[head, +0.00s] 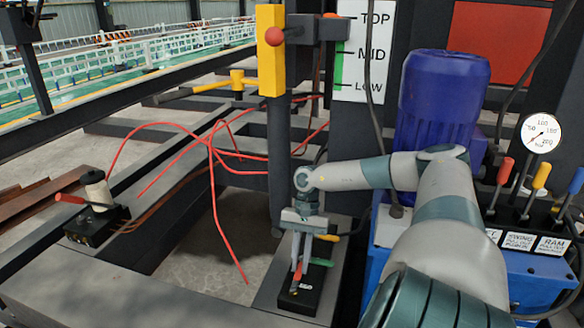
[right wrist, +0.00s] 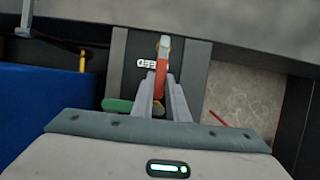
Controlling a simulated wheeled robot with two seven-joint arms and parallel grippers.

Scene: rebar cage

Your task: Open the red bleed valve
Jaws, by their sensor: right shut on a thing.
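The red bleed valve lever (head: 297,271) stands on a small black block (head: 302,296) with a partly hidden white label, on the dark beam at the lower middle of the head view. My right gripper (head: 301,262) comes down from above and is shut on the red lever. In the right wrist view the red lever (right wrist: 162,68) sits between the tips of the two grey fingers (right wrist: 163,88), with the white label beside it. A green handle (head: 321,262) sticks out just right of the fingers. My left gripper is not in view.
A yellow handle (head: 327,238) lies close beside the right gripper. Loose red cables (head: 214,200) hang left of it. A blue unit with several coloured levers (head: 540,175) and a pressure gauge (head: 541,133) stands at right. A black box with a white spool (head: 97,195) is at left.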

